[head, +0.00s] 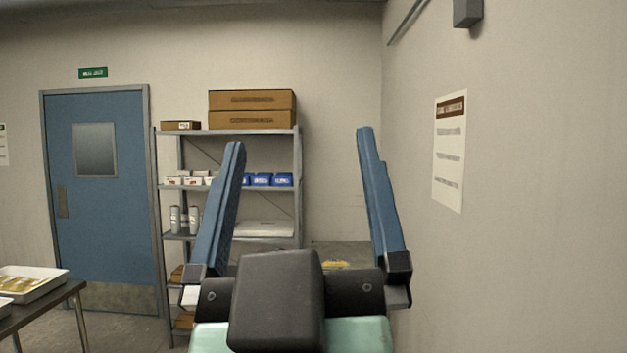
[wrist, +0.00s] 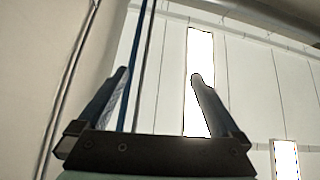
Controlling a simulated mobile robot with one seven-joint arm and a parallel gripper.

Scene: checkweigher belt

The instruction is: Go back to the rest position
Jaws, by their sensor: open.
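My gripper (head: 300,145) stands up in the middle of the head view with its two blue fingers wide apart. Nothing is between the fingers, and wall and shelving show behind them. The wrist view also shows my gripper (wrist: 160,75) open and empty. It points up toward the ceiling (wrist: 255,80) and its bright light panel (wrist: 199,60).
A metal shelf rack (head: 299,200) with boxes stands at the back, beside a blue door (head: 100,200). A table (head: 45,312) with a white tray (head: 50,283) is at the lower left. A wall with a notice (head: 449,150) is on the right.

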